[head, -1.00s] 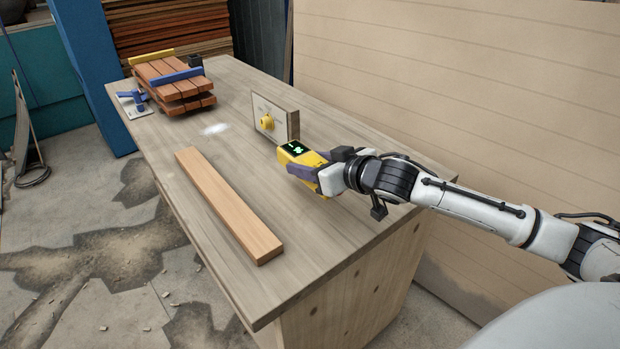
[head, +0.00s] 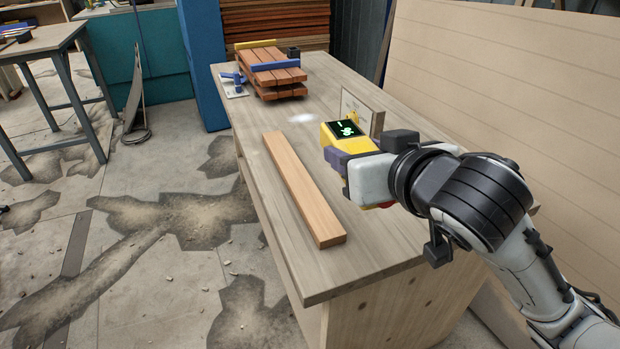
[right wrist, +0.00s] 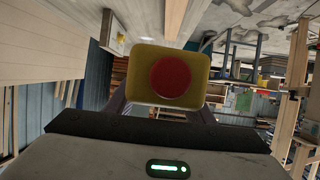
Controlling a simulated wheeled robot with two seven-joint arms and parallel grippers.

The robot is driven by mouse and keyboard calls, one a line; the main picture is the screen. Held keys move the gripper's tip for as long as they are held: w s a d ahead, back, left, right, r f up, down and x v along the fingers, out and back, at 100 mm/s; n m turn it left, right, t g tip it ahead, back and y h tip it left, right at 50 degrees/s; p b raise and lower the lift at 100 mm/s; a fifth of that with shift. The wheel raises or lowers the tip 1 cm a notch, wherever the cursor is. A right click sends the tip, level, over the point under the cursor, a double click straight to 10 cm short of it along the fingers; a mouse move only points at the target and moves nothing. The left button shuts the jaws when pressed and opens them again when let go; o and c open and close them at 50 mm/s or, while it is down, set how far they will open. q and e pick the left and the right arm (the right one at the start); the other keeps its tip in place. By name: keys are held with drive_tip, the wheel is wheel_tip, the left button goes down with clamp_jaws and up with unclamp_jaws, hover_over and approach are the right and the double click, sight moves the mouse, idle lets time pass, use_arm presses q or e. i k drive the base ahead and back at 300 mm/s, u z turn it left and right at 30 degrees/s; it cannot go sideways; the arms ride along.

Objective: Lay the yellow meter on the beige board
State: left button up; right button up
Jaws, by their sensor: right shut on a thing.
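The yellow meter (head: 345,137), with a dark screen and green marks, is held by my right gripper (head: 338,157) in the head view. The purple fingers are shut on it, and it appears above the table. In the right wrist view the meter (right wrist: 205,73) shows a yellow end with a round red part between the fingers. The beige board (head: 303,188) lies flat along the table, left of and below the gripper in the head view. Its top is bare. My left gripper is not in view.
On the wooden table (head: 365,240), an upright panel (head: 378,122) stands behind the meter, partly hidden. Stacked reddish-brown planks (head: 275,77) with blue and yellow bars lie at the far end, beside a small plate with a blue tool (head: 234,85).

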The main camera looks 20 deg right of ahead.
sight(296, 172)
drive_tip(key=k, duration=1.15)
drive_tip(key=u, duration=0.65)
drive_tip(key=i, duration=1.85)
drive_tip(key=z, duration=0.65)
